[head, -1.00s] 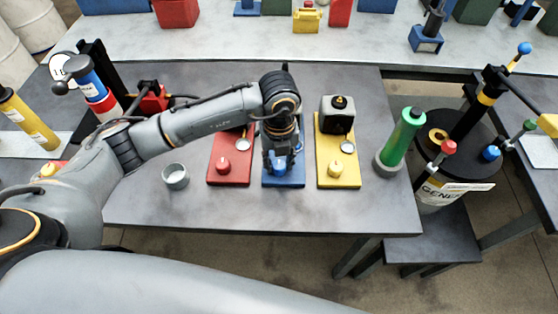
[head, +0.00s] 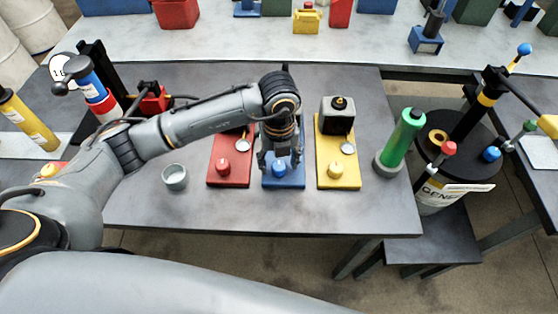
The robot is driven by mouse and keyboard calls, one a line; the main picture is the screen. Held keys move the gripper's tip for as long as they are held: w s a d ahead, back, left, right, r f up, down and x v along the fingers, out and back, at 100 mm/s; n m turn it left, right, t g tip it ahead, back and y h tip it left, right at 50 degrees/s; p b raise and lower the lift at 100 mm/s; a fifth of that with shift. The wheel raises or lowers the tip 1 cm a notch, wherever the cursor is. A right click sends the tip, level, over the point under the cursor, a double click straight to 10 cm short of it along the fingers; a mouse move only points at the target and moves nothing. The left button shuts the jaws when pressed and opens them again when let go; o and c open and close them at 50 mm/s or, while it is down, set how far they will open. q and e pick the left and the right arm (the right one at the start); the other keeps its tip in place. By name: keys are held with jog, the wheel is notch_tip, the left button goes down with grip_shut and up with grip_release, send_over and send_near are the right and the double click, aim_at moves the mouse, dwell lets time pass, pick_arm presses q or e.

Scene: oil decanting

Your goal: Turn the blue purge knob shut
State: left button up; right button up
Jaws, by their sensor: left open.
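The blue purge knob (head: 279,170) sits near the front of a blue base plate (head: 284,184) on the grey table. My left gripper (head: 279,163) is over the blue plate, pointing down. Its fingers are spread open, just behind and above the knob, with one to each side. From this angle I cannot tell whether a finger touches the knob. The rear of the blue plate is hidden behind my left gripper and wrist. My right gripper is not in view.
A red plate with a red knob (head: 222,165) lies left of the blue plate, a yellow plate with a yellow knob (head: 335,169) right of it. A small grey cup (head: 175,177) stands at left, a green cylinder (head: 402,140) at right. The table's front strip is clear.

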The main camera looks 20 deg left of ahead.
aim_at(279, 165)
pick_arm(q)
notch_tip(279, 165, up, 12)
dwell(0.4)
jog(key=shift+f, duration=0.1)
dwell(0.4)
